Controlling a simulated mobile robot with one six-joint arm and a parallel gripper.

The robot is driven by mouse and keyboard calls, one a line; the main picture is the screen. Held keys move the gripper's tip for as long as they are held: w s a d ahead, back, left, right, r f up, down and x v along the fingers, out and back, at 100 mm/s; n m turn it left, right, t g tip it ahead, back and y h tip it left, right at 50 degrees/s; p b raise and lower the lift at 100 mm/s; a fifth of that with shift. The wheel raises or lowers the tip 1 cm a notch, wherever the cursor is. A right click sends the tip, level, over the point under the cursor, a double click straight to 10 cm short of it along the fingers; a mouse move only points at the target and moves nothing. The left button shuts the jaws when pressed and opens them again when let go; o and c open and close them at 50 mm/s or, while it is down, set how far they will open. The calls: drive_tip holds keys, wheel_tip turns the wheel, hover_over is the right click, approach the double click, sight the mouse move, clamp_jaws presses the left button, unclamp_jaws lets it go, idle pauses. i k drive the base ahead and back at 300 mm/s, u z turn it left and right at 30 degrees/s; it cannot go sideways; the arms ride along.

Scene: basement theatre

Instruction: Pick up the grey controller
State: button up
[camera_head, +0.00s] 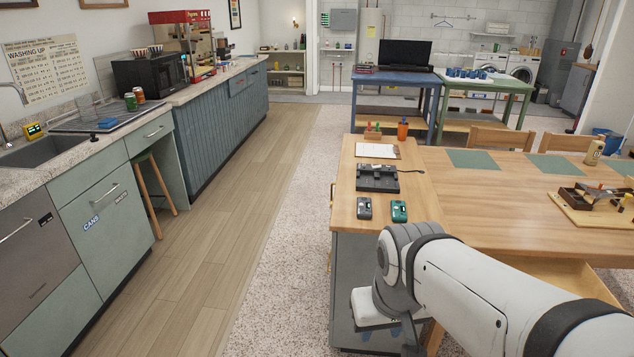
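A small grey handheld device (364,208), which looks like the grey controller, lies on the near left part of the wooden worktop (352,180). A similar green device (399,211) lies just to its right, apart from it. My white arm reaches in from the lower right, and its dark wrist joint is close in front of the two devices in the picture. The end of my arm, with my gripper (411,335), points down beside the worktop's near end, below the devices. Its fingers are not clear enough to tell open from shut.
A black tray-like device (377,178) sits behind the grey controller, with a clipboard (377,150) and an orange cup (402,131) farther back. A wooden table (480,205) with green mats adjoins on the right. A clear floor strip (215,230) runs along the left counter.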

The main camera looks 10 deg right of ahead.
sight(366, 211)
drive_tip(key=u, duration=0.1)
drive_tip(key=i, duration=1.2)
drive_tip(key=z, duration=0.55)
drive_tip(key=i, duration=0.55)
drive_tip(key=z, duration=0.45)
drive_tip(key=k, duration=0.9)
drive_tip(key=z, duration=0.2)
drive_tip(key=i, duration=0.9)
drive_tip(key=u, duration=0.1)
